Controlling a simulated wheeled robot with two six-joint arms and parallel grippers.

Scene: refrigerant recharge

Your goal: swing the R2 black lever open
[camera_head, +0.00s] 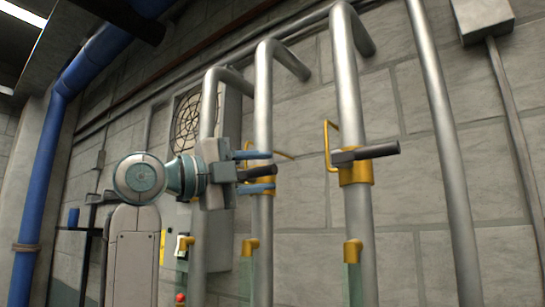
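Two black valve levers show, and no R2 label is readable. One black lever (262,172) sits at a brass valve on the middle pipe (263,110) and points right. The other black lever (375,152) sits on a brass valve (355,174) on the thicker pipe to the right, also pointing right. My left gripper (262,171) comes in from the left with its blue fingers apart, one above and one below the middle pipe's lever. A narrow gap shows between lever and fingers; contact cannot be told. The gripper body hides part of the left pipe. My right gripper is out of view.
Yellow bent handles (328,140) stand by the valves. Brass fittings (352,250) sit lower on the pipes. A grey pipe (440,130) runs at the right along the block wall. A fan grille (187,122) and a blue pipe (45,160) are at left.

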